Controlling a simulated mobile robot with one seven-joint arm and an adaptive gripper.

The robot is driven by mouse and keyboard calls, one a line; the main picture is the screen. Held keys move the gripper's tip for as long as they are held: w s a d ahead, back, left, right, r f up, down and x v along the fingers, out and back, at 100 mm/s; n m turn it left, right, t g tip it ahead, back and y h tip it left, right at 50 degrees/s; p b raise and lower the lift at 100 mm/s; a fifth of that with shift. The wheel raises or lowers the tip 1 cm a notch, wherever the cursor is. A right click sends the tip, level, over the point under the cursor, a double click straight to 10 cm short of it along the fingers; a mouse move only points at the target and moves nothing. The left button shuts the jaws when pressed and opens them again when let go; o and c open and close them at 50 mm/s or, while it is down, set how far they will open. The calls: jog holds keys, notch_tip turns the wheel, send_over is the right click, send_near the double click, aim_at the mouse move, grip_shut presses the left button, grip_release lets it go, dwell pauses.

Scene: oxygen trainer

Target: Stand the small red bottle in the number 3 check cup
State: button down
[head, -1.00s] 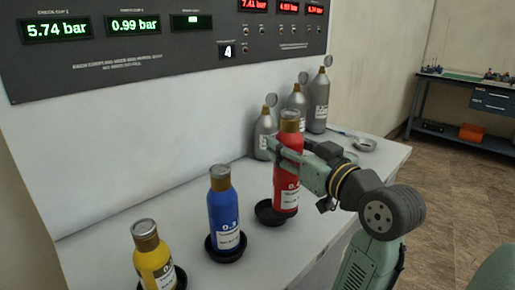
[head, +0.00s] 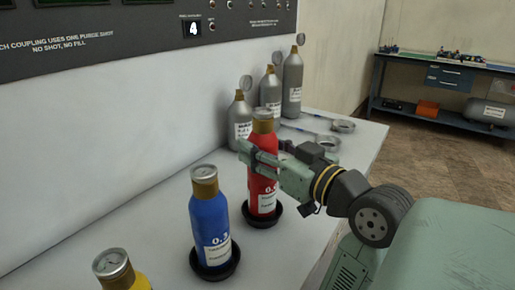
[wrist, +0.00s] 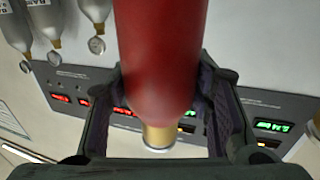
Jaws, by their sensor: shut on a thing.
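The small red bottle (head: 263,187) is upright, with its base appearing to be inside a round black cup (head: 262,222). No cup number is readable. My gripper (head: 258,157) is shut on the bottle's upper body from the right. In the wrist view the red bottle (wrist: 162,50) fills the space between the fingers, its brass neck toward the lower middle. A blue bottle (head: 210,222) stands in another black cup (head: 215,269). A yellow bottle (head: 138,281) is cut off at the lower edge of the head view.
Several grey cylinders (head: 291,88) stand at the back of the white bench (head: 318,171), with flat ring-like pieces (head: 343,126) beside them. A dark panel (head: 110,35) is on the wall. A blue workbench (head: 440,110) stands further off.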

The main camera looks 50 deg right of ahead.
jog(key=shift+f, duration=0.15)
jog(key=c, duration=0.8)
grip_release()
jog(key=shift+r, duration=0.2)
jog(key=s+a+b, duration=0.2)
jog(key=s, duration=1)
jog(key=shift+b, duration=0.35)
jog(key=shift+a, duration=0.1)
